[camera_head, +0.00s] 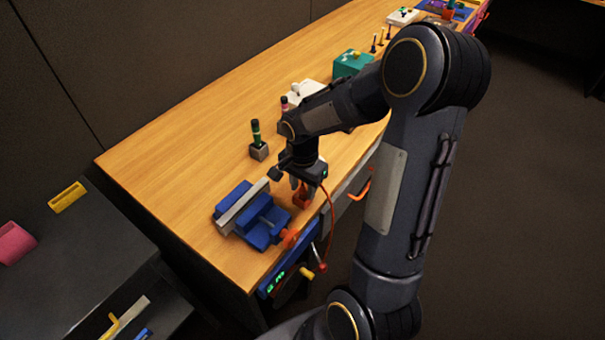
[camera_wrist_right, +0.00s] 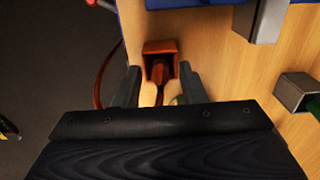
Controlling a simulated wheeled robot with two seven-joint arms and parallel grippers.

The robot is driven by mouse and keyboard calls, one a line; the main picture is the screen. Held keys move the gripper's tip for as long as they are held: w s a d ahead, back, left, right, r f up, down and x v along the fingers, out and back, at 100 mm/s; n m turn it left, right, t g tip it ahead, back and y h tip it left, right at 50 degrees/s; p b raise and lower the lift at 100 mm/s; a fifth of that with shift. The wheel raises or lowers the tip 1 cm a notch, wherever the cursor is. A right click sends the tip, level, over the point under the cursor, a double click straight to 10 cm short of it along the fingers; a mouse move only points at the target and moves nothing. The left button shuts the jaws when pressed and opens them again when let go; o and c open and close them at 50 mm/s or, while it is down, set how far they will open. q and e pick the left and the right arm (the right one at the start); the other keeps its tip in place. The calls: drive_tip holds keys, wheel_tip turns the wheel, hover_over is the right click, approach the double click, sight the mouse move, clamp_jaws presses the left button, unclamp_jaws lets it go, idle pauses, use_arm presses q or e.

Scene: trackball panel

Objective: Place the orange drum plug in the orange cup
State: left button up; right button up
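The orange cup (camera_head: 303,199) is a small square holder near the table's front edge, right of the blue vise. In the right wrist view the cup (camera_wrist_right: 160,46) lies just beyond the fingertips, with a rounded orange-brown piece, apparently the orange drum plug (camera_wrist_right: 158,72), at its opening. I cannot tell how far the plug sits inside. My right gripper (camera_head: 305,184) points down over the cup; in the wrist view its two fingers (camera_wrist_right: 160,78) stand apart either side of the plug, with gaps visible. My left gripper is out of view.
A blue vise (camera_head: 262,222) stands close left of the cup. A green-and-black plug stands in a grey cup (camera_head: 259,151) behind. A teal box (camera_head: 352,63) sits farther back. A red-orange cable (camera_head: 331,215) hangs by the front edge. The table's left part is clear.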

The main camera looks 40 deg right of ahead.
wheel_tip(320, 180, up, 12)
drive_tip(key=shift+f, duration=0.2)
drive_tip(key=s+a+r+n+t+y, duration=0.3)
drive_tip(key=s+a+n+t, duration=0.2)
drive_tip(key=s+a+n, duration=0.7)
drive_tip(key=s+n, duration=0.1)
drive_tip(key=s, duration=0.2)
drive_tip(key=shift+s+a+t+y, duration=0.15)
drive_tip(key=shift+s+t+y, duration=0.15)
drive_tip(key=shift+y, duration=0.1)
